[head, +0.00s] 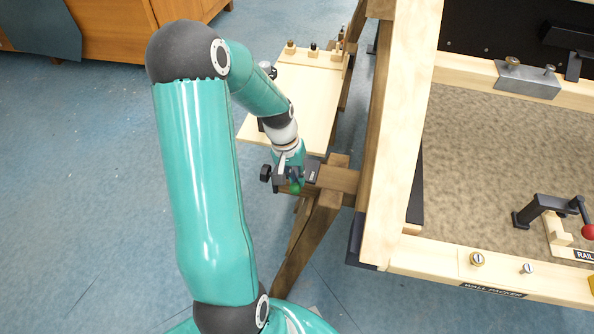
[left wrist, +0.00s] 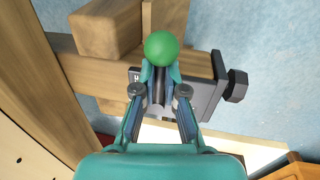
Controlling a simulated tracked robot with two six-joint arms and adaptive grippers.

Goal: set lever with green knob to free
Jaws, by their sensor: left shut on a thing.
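The round green knob (head: 296,188) is at the end of the wooden trestle beam (head: 338,179), by a dark metal bracket (head: 312,171). It shows large in the left wrist view (left wrist: 161,48). My left gripper (head: 291,180) reaches down to it from above. In the left wrist view the fingertips (left wrist: 160,76) are closed together on the knob's near side. My right gripper is in neither view.
A pale board (head: 305,95) with small knobs lies behind the beam. The large wooden frame (head: 400,130) stands to the right, with a red-knobbed lever (head: 588,231) and a label reading "WALL PACKER" (head: 492,290). A cabinet (head: 110,28) stands at the back. Blue floor is open at left.

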